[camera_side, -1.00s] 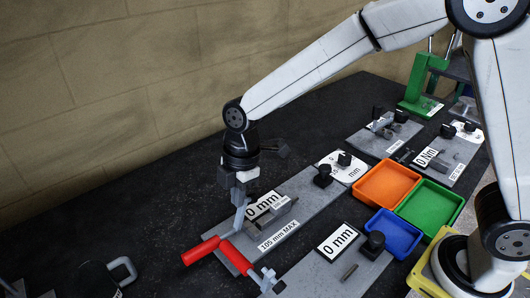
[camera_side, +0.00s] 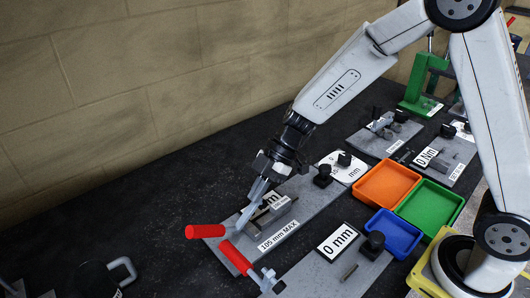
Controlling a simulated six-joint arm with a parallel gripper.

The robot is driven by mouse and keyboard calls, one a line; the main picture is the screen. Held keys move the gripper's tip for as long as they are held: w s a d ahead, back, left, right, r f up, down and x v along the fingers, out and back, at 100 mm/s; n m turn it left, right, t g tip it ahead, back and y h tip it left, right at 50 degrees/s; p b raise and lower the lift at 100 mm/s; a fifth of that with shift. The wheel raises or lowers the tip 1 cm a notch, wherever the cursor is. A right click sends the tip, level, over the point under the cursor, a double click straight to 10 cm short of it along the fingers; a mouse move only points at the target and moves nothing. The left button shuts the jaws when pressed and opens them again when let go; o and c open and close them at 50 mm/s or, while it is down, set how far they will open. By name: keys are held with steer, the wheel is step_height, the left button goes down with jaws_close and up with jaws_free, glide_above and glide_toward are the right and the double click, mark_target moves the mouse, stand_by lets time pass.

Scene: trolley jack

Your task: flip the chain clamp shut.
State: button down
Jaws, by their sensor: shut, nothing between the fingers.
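Two red handles show at the front left of the grey plates. The upper red handle (camera_side: 206,231) points left, nearly level in the picture, and its right end is close to my fingertips. The lower red handle (camera_side: 235,257) slants down to a small metal clamp part (camera_side: 268,280). I cannot tell from the picture which handle belongs to the chain clamp. My gripper (camera_side: 244,222) is shut and empty, tilted down to the left beside the upper handle's right end. It hides part of the plate's fixture, and whether it touches the handle is unclear.
The plate marked 105 mm MAX (camera_side: 310,212) carries a metal block and a black knob (camera_side: 322,176). An orange tray (camera_side: 386,184), a green tray (camera_side: 430,207) and a blue tray (camera_side: 393,233) stand to the right. The black table at left is mostly clear.

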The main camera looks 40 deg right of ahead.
steer(key=shift+d+f, duration=0.75)
steer(key=shift+f, duration=0.05)
steer(key=shift+d+f, duration=0.55)
steer(key=shift+f, duration=0.35)
steer(key=shift+d+f, duration=0.2)
steer(key=shift+f, duration=0.45)
steer(key=shift+s+d+f, duration=0.15)
steer(key=shift+f, duration=0.25)
steer(key=shift+r, duration=0.1)
steer(key=shift+r, duration=0.55)
step_height(320, 180, up, 3)
steer(key=shift+r, duration=0.2)
steer(key=d+r, duration=0.2)
steer(key=d, duration=0.7)
steer(key=shift+d+r, duration=0.25)
